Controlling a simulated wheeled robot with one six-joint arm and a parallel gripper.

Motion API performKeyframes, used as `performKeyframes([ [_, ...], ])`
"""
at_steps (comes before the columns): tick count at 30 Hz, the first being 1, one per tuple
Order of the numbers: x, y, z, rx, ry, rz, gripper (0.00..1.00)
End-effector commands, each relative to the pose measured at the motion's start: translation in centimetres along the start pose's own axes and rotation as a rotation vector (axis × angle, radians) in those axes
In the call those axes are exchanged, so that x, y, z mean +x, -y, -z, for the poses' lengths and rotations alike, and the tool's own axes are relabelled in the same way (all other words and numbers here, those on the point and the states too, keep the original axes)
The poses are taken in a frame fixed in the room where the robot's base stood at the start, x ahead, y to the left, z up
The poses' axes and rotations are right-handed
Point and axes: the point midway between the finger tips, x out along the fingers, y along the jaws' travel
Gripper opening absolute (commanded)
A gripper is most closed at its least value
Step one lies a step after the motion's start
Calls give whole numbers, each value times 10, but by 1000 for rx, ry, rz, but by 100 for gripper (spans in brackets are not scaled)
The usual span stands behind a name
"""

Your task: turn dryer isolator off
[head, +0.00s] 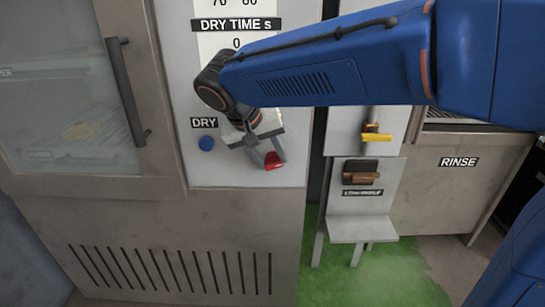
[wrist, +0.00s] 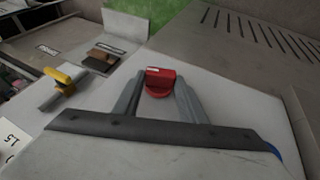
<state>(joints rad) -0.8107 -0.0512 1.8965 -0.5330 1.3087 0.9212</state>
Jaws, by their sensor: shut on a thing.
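The dryer isolator is a red knob (head: 273,160) low on the pale dryer panel, right of the DRY label. In the wrist view the red knob (wrist: 160,82) has a pale mark along its top edge. My gripper (head: 268,157) reaches down to it from above. In the wrist view the fingers of my gripper (wrist: 158,88) stand on both sides of the knob and are shut on it. The far side of the knob is hidden, and no on or off wording shows.
A blue button (head: 206,143) sits left of my gripper. The dryer door handle (head: 127,90) stands out at the left.

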Motion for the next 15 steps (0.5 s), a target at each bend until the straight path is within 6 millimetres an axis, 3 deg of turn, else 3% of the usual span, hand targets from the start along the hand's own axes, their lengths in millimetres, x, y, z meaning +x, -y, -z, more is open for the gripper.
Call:
performKeyframes([
  [15, 3, 16, -1, -192, -1, -456, 15],
])
